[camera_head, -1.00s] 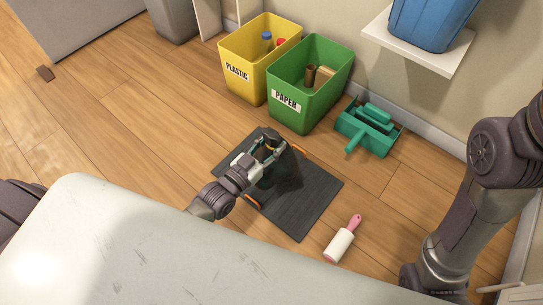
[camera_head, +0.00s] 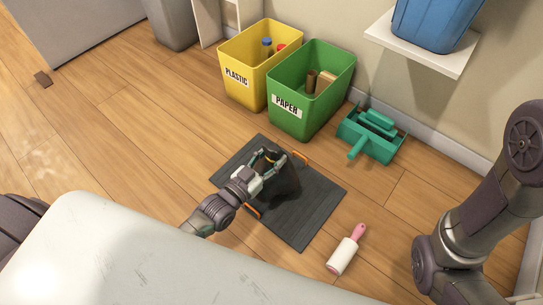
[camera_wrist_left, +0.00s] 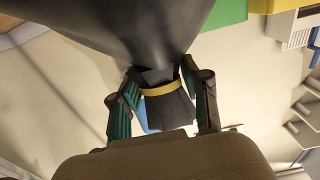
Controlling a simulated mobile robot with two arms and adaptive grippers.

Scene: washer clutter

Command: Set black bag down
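The black bag (camera_head: 287,182) is over the dark mat (camera_head: 318,205) on the floor; I cannot tell whether its bottom touches the mat. My left gripper (camera_head: 268,160) is at the bag's upper part. In the left wrist view, the gripper fingers (camera_wrist_left: 163,75) close in from both sides on the bag's narrow neck, next to a yellow band (camera_wrist_left: 160,89). The bag's dark body (camera_wrist_left: 130,30) spreads out beyond the fingertips. My right arm shows at the right, but its gripper is out of view.
A yellow plastic bin (camera_head: 240,92) and a green paper bin (camera_head: 300,122) stand behind the mat. A teal dustpan set (camera_head: 370,138) is right of them. A pink-handled lint roller (camera_head: 343,255) lies right of the mat. A white surface (camera_head: 120,260) fills the near left.

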